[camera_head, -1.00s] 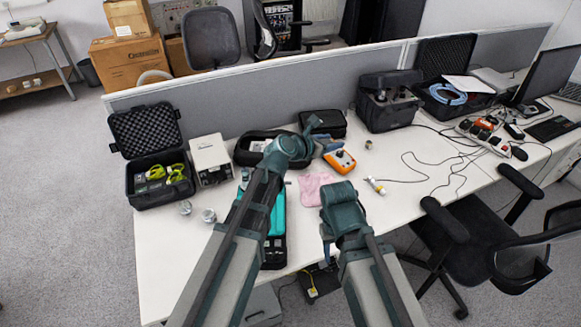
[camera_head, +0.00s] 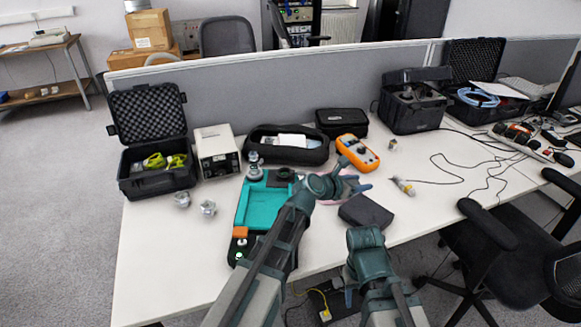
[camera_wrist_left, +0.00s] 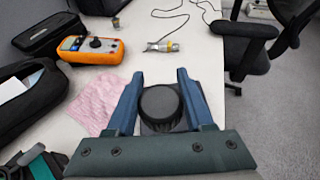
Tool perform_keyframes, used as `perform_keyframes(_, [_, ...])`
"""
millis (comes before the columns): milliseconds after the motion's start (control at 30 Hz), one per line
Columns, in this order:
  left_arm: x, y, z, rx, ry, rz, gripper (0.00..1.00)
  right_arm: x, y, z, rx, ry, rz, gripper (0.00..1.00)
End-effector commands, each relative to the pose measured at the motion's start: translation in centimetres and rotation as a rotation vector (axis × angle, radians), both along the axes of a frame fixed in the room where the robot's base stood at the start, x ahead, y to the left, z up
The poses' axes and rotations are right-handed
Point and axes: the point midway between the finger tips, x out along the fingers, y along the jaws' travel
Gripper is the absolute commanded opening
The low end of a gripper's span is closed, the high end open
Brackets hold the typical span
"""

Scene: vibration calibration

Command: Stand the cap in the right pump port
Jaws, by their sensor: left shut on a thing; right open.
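The black round cap (camera_wrist_left: 160,103) sits between the fingers of my left gripper (camera_wrist_left: 158,78) in the left wrist view, and the gripper is shut on it. In the head view my left gripper (camera_head: 362,188) is right of the teal pump unit (camera_head: 240,200), over the pink cloth, and hides the cap. A silver fitting (camera_head: 254,168) stands at the pump's top left. The dark round right port (camera_head: 286,174) is beside it, partly near my left arm. My right gripper (camera_head: 352,283) is low at the table's front edge, open and empty.
A dark flat pad (camera_head: 366,212) lies on the table below my left gripper. A pink cloth (camera_wrist_left: 98,103), an orange multimeter (camera_head: 357,152) and a black pouch (camera_head: 310,150) are close by. Two silver fittings (camera_head: 208,208) lie left of the pump. The table's right middle is mostly clear, with cables.

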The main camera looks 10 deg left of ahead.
Motion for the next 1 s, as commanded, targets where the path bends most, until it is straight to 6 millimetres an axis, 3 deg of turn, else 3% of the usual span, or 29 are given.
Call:
perform_keyframes(33, [0.0, 0.0, -2.3, 0.0, 0.0, 0.0, 0.0, 0.0, 0.0, -2.3, 0.0, 0.0, 0.0, 0.5])
perform_keyframes(100, [0.0, 0.0, -3.3, 0.0, 0.0, 0.0, 0.0, 0.0, 0.0, -3.3, 0.0, 0.0, 0.001, 0.5])
perform_keyframes(233, [0.0, 0.0, -4.4, 0.0, 0.0, 0.0, 0.0, 0.0, 0.0, -4.4, 0.0, 0.0, 0.001, 0.5])
perform_keyframes(367, [0.7, 1.0, -4.0, 0.0, 0.0, 0.012, 0.0, 0.0, 0.0, -4.0, 0.0, 0.0, 0.001, 0.5])
perform_keyframes(467, [2.4, 3.8, -2.7, 0.0, 0.001, 0.04, 0.0, 0.0, 0.0, -2.6, 0.0, 0.0, 0.001, 0.5])
perform_keyframes(600, [5.3, 9.7, -0.4, 0.0, 0.002, 0.097, 0.0, 0.0, 0.0, -0.4, 0.0, 0.0, 0.001, 0.5])
perform_keyframes(800, [8.0, 17.8, 1.9, 0.001, 0.002, 0.164, 0.0, 0.0, 0.0, 2.0, 0.0, 0.0, 0.0, 0.5])
perform_keyframes(1000, [9.1, 22.6, 3.1, 0.0, 0.0, 0.201, 0.0, 0.0, 0.0, 3.1, 0.0, 0.0, 0.0, 0.5])
